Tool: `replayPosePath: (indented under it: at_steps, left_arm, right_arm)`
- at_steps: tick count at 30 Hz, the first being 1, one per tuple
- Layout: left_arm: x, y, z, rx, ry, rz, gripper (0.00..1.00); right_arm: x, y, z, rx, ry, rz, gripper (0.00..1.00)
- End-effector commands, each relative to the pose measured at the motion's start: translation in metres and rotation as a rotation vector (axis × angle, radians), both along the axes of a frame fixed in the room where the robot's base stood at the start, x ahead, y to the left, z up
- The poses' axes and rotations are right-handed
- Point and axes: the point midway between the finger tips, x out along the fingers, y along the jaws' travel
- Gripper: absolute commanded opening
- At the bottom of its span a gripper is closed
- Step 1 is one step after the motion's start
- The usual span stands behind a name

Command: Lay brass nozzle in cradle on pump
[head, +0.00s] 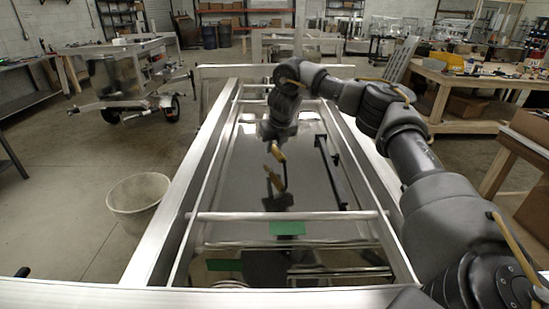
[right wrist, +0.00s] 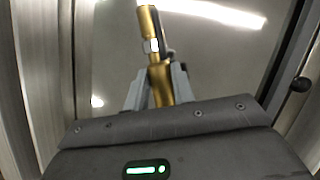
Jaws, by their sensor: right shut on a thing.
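My right gripper (head: 274,140) hangs pointing down over the glossy floor of the aluminium trailer (head: 203,165). In the right wrist view its two grey fingers (right wrist: 158,90) are shut on the brass nozzle (right wrist: 150,25). The nozzle is a gold-coloured tube with a silver hex fitting partway along, extending away from the fingers. In the head view the nozzle (head: 278,153) is a small yellow piece below the gripper, with a reflection under it. I cannot make out a pump or its cradle clearly in either view. My left gripper is not in view.
Aluminium rails and a crossbar (head: 285,216) frame the trailer bed. A green patch (head: 287,229) shows near the crossbar. A black bar (head: 330,170) runs along the bed's right side. A white bucket (head: 138,196) stands left of the trailer. A workbench (head: 470,85) is at right.

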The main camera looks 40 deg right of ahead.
Motion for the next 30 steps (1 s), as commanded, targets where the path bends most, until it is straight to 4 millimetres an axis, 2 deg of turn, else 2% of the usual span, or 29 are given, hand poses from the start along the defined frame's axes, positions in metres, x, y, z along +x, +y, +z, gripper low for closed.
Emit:
replayPosePath:
  at_steps: [3, 7, 18, 24, 30]
  left_arm:
    - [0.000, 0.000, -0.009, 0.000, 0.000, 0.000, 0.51]
    - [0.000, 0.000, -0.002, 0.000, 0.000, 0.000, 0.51]
    - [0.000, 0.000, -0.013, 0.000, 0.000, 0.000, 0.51]
    - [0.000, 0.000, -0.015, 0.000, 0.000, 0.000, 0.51]
    - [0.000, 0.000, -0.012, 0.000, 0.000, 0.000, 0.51]
  right_arm:
    - [-0.015, 0.011, 0.024, -0.003, -0.008, 0.004, 0.00]
    - [-0.032, 0.022, 0.052, -0.004, -0.007, 0.003, 0.00]
    - [-0.087, 0.062, 0.076, -0.003, -0.004, 0.001, 0.00]
    - [-0.100, 0.072, 0.083, -0.002, -0.003, 0.000, 0.00]
    - [-0.103, 0.073, 0.087, -0.001, -0.002, -0.002, 0.00]
